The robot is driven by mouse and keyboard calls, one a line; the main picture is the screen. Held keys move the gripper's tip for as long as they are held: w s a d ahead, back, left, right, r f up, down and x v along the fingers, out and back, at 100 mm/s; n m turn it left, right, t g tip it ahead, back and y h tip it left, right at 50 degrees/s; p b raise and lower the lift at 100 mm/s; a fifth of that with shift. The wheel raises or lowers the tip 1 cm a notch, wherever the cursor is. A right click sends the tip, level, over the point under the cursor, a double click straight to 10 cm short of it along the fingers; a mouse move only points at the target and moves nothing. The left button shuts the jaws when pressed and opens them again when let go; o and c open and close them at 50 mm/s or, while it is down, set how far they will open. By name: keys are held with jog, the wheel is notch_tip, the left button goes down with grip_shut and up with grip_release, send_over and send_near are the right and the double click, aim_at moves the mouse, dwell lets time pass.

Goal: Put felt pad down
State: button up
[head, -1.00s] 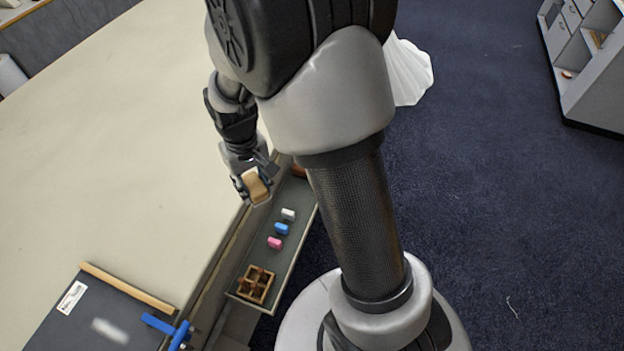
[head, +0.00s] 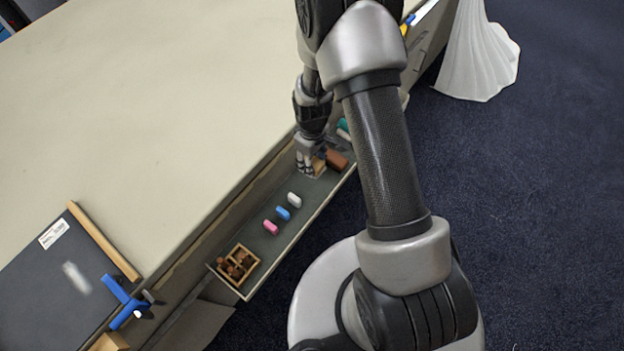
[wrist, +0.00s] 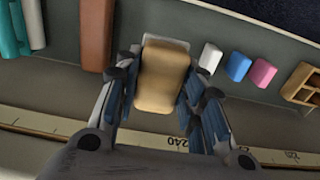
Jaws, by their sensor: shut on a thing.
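The felt pad appears to be the tan, rounded block (wrist: 160,82) in the middle of the wrist view, with a pale edge showing at its far end. My gripper (wrist: 161,68) is shut on it, with a finger on each side. In the head view the gripper (head: 310,164) is at the long grey tray (head: 262,262) along the table's side, and part of the tan block (head: 319,166) shows beside the fingers. The block is low in or just over the tray. I cannot tell whether it touches the tray floor.
A brown block (head: 336,159) lies close beside the pad, with teal pieces (wrist: 22,26) beyond. White (head: 294,200), blue (head: 283,214) and pink (head: 271,227) pieces lie on the other side, before a wooden divided box (head: 238,263). A numbered ruler strip (wrist: 60,124) runs nearby.

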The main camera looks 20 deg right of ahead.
aim_at(312, 183)
notch_tip(312, 183, down, 10)
jog(key=b, duration=0.2)
jog(key=shift+b, duration=0.3)
jog(key=shift+f, duration=0.15)
jog(key=shift+f, duration=0.15)
jog(key=o, duration=1)
